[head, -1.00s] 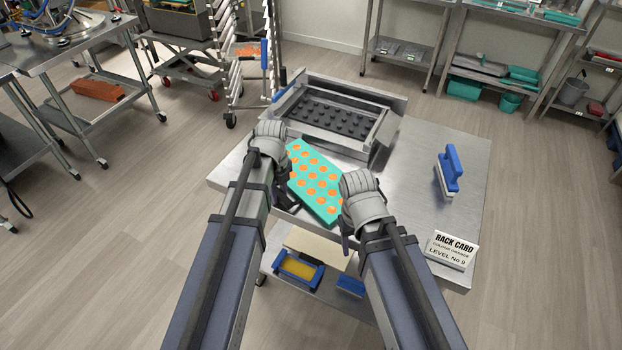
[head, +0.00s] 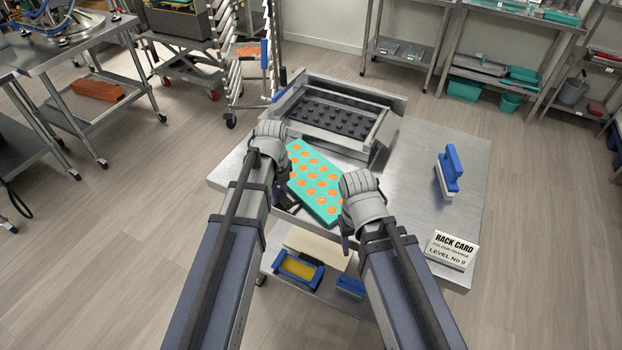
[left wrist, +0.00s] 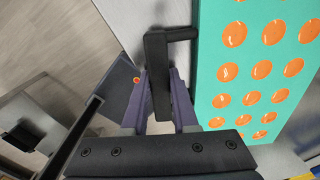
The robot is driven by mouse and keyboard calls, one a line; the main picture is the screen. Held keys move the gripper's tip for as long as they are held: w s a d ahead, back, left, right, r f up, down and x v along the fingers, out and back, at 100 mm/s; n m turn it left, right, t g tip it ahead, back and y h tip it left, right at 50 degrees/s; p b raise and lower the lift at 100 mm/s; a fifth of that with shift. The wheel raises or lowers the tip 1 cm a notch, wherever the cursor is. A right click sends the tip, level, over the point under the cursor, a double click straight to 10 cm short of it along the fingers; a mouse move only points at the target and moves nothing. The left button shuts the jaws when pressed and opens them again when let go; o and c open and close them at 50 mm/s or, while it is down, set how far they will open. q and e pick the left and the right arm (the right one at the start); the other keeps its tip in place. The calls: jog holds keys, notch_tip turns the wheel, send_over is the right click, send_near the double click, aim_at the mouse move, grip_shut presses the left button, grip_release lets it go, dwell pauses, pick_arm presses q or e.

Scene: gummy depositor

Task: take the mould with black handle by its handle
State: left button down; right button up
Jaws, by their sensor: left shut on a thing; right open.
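The mould (head: 317,184) is a teal slab with rows of orange-filled cavities, lying on the steel table between my two grippers. It also shows in the left wrist view (left wrist: 205,60), where its black handle (left wrist: 158,75) stands out from its left side. My left gripper (left wrist: 160,105) has its fingers on both sides of this handle and is shut on it. In the head view my left gripper (head: 284,193) is mostly hidden by its own wrist. My right gripper (head: 347,236) is open and empty near the mould's right side, its fingers partly hidden.
A steel frame with a dark studded plate (head: 329,116) stands behind the mould. A blue-handled tool (head: 450,170) and a rack card (head: 452,249) are on the right of the table (head: 415,200). The lower shelf holds a blue-ended yellow item (head: 298,269).

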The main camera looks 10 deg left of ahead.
pick_arm(q)
jog(key=shift+r, duration=0.1)
dwell(0.3)
notch_tip(320, 180, up, 10)
jog(key=p, duration=1)
dwell(1.3)
jog(key=c, duration=1.1)
grip_release()
grip_shut()
